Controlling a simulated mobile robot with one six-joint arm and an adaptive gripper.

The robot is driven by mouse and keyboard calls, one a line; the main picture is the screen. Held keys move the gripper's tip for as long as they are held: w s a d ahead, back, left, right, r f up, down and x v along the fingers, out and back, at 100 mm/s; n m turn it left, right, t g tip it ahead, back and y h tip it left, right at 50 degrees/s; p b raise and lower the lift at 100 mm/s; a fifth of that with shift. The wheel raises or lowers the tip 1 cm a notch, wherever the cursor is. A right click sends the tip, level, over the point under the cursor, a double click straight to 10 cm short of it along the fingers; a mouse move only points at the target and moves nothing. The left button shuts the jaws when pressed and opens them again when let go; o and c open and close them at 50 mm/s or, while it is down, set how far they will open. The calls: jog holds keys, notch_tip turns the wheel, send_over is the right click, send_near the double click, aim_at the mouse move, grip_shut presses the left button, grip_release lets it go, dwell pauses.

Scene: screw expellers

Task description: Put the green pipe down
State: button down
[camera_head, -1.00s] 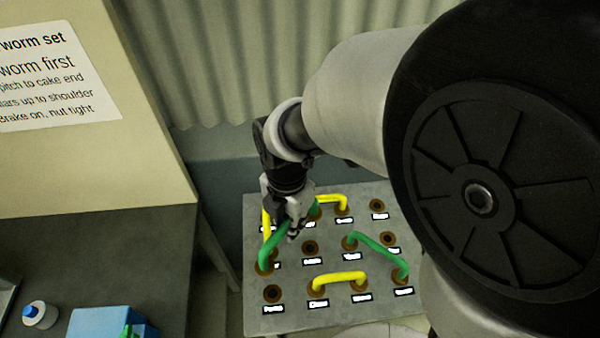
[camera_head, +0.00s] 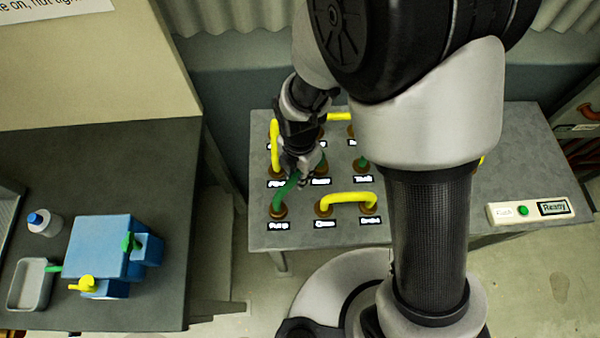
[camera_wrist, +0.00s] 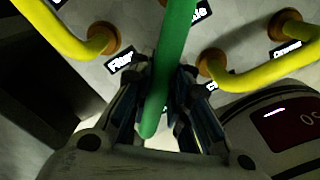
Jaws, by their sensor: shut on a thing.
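My gripper (camera_head: 301,176) is shut on a green pipe (camera_head: 287,190) above the left part of the grey socket table (camera_head: 520,150). In the head view the pipe's near end is over or at the front-left socket (camera_head: 279,211), labelled "Pump"; I cannot tell whether it is seated. In the wrist view the green pipe (camera_wrist: 170,60) runs between the fingers (camera_wrist: 160,88) from the top edge. A second green pipe (camera_head: 361,161) shows only at one end, at the "Tank" socket; my arm hides the rest.
Yellow pipes bridge sockets at the left (camera_head: 275,146), back (camera_head: 348,117) and front (camera_head: 347,197). A panel with a green button and a "Ready" display (camera_head: 555,208) is at the table's right. A darker bench at left holds a blue block (camera_head: 98,245) and a grey tray (camera_head: 32,284).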

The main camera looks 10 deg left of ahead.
jog(key=shift+f, duration=0.85)
jog(key=shift+r, duration=0.1)
jog(key=c, duration=1.9)
grip_release()
jog(key=shift+f, duration=0.25)
jog(key=shift+c, duration=0.2)
jog(key=o, duration=0.4)
jog(key=shift+r, duration=0.1)
